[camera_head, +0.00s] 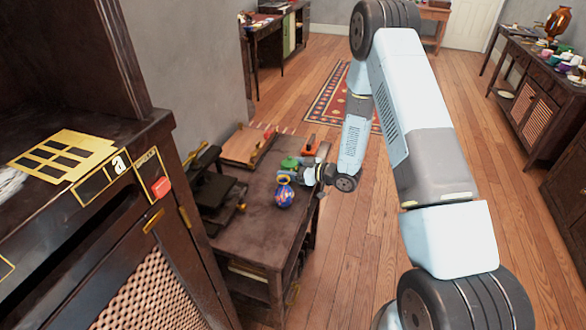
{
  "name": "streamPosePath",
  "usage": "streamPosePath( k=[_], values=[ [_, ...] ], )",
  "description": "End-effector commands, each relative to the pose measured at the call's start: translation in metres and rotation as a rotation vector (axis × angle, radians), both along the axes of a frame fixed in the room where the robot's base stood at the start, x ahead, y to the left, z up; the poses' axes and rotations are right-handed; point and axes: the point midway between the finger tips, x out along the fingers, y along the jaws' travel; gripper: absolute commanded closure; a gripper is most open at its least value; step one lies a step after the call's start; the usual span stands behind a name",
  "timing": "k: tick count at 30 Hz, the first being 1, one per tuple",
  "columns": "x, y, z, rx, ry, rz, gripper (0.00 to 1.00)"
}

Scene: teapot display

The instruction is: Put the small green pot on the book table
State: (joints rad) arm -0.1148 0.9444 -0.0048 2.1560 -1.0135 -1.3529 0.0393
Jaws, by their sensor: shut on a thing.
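The small green pot (289,162) is at the back right part of a dark wooden table (257,224), low in the middle of the view. My gripper (291,173) reaches in from the right and is shut on the pot; the fingers are small and partly hide it. I cannot tell whether the pot touches the tabletop. A blue patterned vase (284,193) stands just in front of the pot. I cannot tell for certain whether this is the book table.
An orange object (310,144) is behind my gripper. A tall dark cabinet (100,240) stands at left. The table's front top is clear.

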Motion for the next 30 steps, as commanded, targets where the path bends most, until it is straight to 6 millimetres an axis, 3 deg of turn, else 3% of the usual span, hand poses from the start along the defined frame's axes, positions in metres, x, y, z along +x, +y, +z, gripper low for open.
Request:
streamPosePath(
  k=[3,4,12,23,30],
  values=[
    [0.000,0.001,0.000,0.000,-0.001,0.002,0.65],
    [-0.001,0.001,0.000,-0.001,0.001,0.002,0.26],
    [0.000,-0.001,0.000,-0.001,0.000,-0.001,0.01],
    [-0.002,-0.009,0.002,-0.001,0.000,-0.005,0.01],
    [-0.017,-0.043,0.009,-0.002,0.000,-0.008,0.01]
  ],
)
